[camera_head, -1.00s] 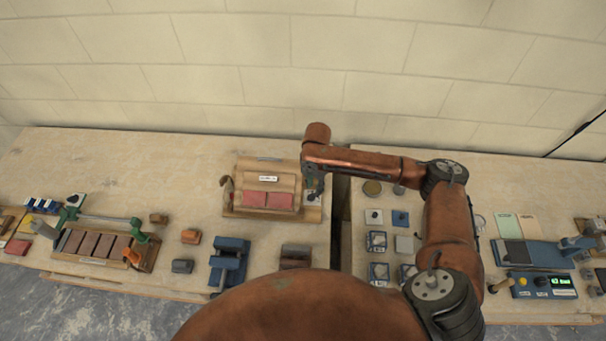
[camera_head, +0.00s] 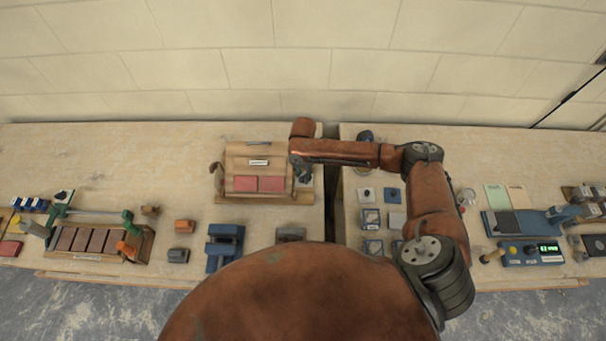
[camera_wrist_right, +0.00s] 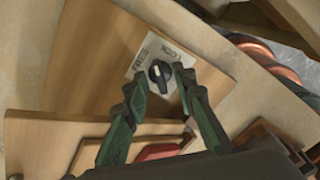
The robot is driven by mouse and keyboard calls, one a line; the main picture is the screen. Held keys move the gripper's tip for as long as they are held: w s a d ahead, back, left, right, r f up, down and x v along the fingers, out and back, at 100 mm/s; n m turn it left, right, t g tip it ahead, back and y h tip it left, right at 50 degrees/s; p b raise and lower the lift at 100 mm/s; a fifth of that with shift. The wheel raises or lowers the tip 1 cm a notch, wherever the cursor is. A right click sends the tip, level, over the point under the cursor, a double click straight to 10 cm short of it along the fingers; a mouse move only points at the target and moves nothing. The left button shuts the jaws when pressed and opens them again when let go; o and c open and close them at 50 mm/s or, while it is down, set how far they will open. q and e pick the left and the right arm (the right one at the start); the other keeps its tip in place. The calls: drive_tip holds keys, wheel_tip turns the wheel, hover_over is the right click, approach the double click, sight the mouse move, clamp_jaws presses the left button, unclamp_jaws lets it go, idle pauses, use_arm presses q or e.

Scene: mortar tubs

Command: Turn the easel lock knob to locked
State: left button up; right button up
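The wooden easel (camera_head: 236,150) holds two red tiles (camera_head: 258,184) and stands on the bench at the centre of the head view. Its black lock knob (camera_wrist_right: 159,73) shows in the wrist view, on a white plate (camera_wrist_right: 150,52) lettered FREE and LOCK. The knob carries a pale pointer mark; its exact setting is hard to read. My right gripper (camera_wrist_right: 162,76) has its green fingers apart, one tip on each side of the knob, with what look like small gaps. In the head view my right gripper (camera_head: 303,176) is at the easel's right side, partly hidden by my arm. My left gripper is out of view.
A gap between two benches runs just right of the easel. A green-clamped rack of brown tiles (camera_head: 88,241) and blue block (camera_head: 225,247) lie left and front. Small sample boxes (camera_head: 371,219) and a blue instrument (camera_head: 532,253) are on the right bench. A wall stands behind.

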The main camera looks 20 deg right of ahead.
drive_tip(key=shift+c, duration=0.2)
clamp_jaws()
idle(0.3)
drive_tip(key=shift+r+m+p, duration=0.15)
drive_tip(key=shift+m+p, duration=0.45)
drive_tip(key=shift+p, duration=0.3)
drive_tip(key=m+p, duration=0.4)
drive_tip(key=shift+p, duration=0.4)
drive_tip(key=shift+m+p, duration=1.85)
drive_tip(key=shift+m, duration=0.25)
